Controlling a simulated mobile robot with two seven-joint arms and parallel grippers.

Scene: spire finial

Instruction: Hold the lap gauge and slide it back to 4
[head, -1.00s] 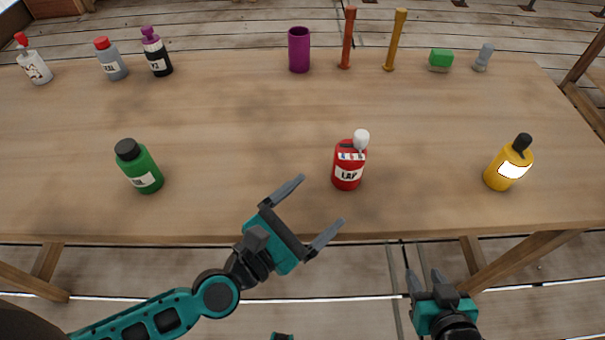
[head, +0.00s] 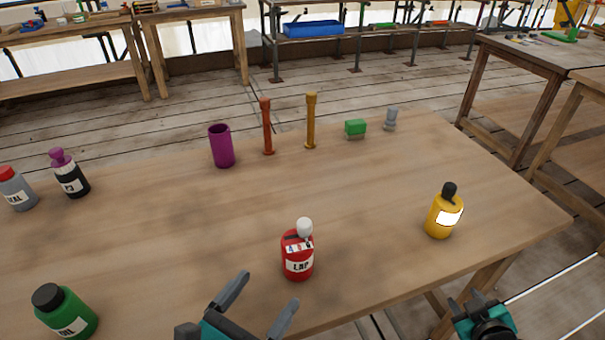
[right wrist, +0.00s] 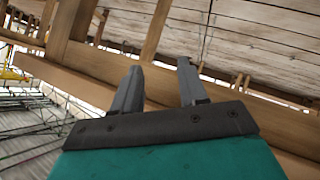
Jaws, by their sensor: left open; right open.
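The lap gauge (head: 298,256) is a red bottle-shaped body with a "LAP" label, a small numbered strip near its top and a white knob. It stands upright near the table's front edge in the head view. My left gripper (head: 258,304) is open and empty, just to the left of and nearer than the gauge, not touching it. My right gripper (head: 470,303) is at the lower right, beyond the table's front edge. In the right wrist view its fingers (right wrist: 158,85) are apart with nothing between them.
A green bottle (head: 66,312) stands at front left, a yellow bottle (head: 442,212) at right. A purple cup (head: 221,147), a red rod (head: 267,127), an amber rod (head: 311,121), a green block (head: 355,128) and a grey piece (head: 390,119) line the back. The table's middle (head: 190,220) is clear.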

